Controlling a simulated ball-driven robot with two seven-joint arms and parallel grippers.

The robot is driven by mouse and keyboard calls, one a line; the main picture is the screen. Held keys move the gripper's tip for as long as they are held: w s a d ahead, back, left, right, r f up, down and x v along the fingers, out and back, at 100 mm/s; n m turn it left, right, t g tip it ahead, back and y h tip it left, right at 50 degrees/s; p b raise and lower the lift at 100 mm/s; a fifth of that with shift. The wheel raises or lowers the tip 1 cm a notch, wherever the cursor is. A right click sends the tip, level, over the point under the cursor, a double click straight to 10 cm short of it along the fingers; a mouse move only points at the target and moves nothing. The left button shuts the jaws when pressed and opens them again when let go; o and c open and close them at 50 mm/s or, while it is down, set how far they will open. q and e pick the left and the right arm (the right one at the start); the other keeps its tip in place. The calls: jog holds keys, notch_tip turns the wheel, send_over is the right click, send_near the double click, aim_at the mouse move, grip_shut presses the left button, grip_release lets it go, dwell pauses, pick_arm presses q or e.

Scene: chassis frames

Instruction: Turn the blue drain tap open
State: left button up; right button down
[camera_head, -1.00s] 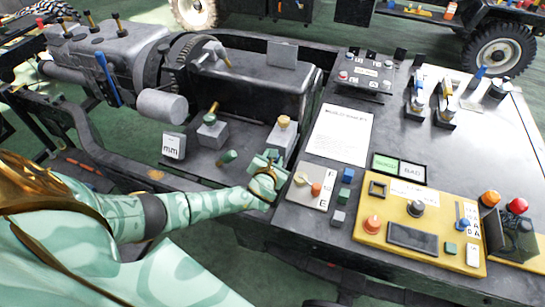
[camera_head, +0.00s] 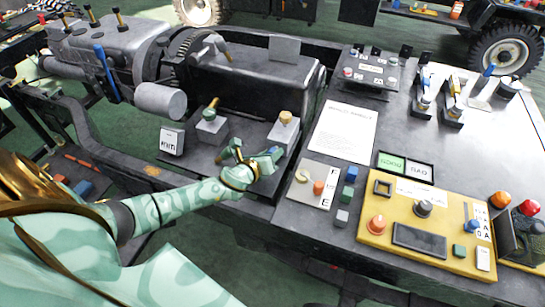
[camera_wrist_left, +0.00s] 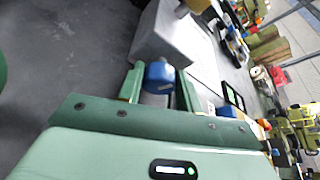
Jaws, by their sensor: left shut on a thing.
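The blue drain tap (camera_wrist_left: 158,75) shows in the left wrist view as a blue knob beside a grey block (camera_wrist_left: 168,35). My left gripper (camera_wrist_left: 157,85) has its two green fingers on either side of the tap and is shut on it. In the head view my left gripper (camera_head: 265,162) is low beside the grey block (camera_head: 283,133) with a tan knob on top. A little blue of the tap (camera_head: 276,150) shows at the fingertips. The gripper hides most of the tap, so I cannot tell how far it is turned. My right gripper is not in view.
A green-handled fitting (camera_head: 210,122) stands left of the gripper, near a white label block (camera_head: 172,140). To the right are a small switch plate (camera_head: 318,185), small coloured cubes (camera_head: 347,192) and a yellow control panel (camera_head: 375,238). A paper sheet (camera_head: 343,130) lies on the bench.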

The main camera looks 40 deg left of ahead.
pick_arm(q)
jog(key=shift+s+f+n+h+b, duration=0.1)
jog(key=shift+f+n+h+b, duration=0.25)
jog(key=shift+n+b, duration=0.35)
jog(key=shift+r, duration=0.15)
jog(key=o, duration=0.7)
jog(key=shift+r, duration=0.1)
jog(key=shift+s+r, duration=0.15)
jog(key=shift+s, duration=0.25)
jog(key=p+v, duration=0.3)
jog(key=v, duration=1.2)
jog(key=shift+s+a+f, duration=0.2)
jog(key=shift+s+f, duration=0.05)
jog(key=shift+s, duration=0.05)
